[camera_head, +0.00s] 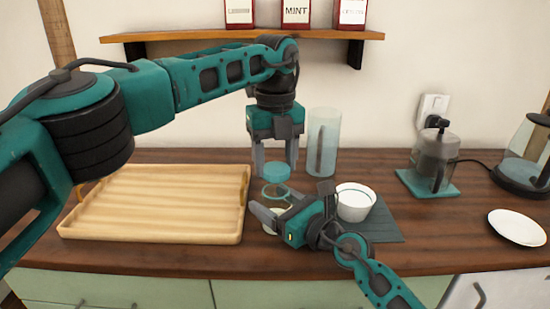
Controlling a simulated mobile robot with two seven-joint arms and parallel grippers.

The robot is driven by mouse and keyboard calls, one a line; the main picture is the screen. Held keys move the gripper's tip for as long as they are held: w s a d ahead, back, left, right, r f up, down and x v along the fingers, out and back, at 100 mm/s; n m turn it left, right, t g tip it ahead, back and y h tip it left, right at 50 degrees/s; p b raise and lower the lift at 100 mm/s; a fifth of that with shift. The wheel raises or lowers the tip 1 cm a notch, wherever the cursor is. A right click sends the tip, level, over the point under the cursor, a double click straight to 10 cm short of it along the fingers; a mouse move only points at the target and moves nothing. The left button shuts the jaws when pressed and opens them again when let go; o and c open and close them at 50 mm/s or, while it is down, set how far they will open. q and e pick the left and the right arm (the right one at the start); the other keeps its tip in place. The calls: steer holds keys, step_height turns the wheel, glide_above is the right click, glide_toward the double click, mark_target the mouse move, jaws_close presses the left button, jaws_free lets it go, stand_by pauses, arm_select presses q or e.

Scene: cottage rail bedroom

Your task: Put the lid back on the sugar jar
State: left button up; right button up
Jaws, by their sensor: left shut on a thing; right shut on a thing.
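The teal round lid (276,172) is shut between the fingers of my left gripper (275,162), which points straight down from above. The sugar jar (276,191) stands on the counter just below and in front of the lid. Its open round rim shows, with pale contents lower down. The lid is apart from the rim in the picture, a little behind and above it. My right gripper (290,207) comes in from the lower right and is shut on the jar, with its fingers covering much of the jar's body.
A wooden tray (90,230) lies left of the jar. A tall clear cylinder (323,140) stands behind. A white bowl (355,200) on a dark mat (385,228) is close on the right. A grinder-like jug (434,160), kettle (528,150) and white plate (517,227) stand farther right.

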arm_select(q)
steer(key=shift+f, duration=0.85)
steer(key=shift+f, duration=0.55)
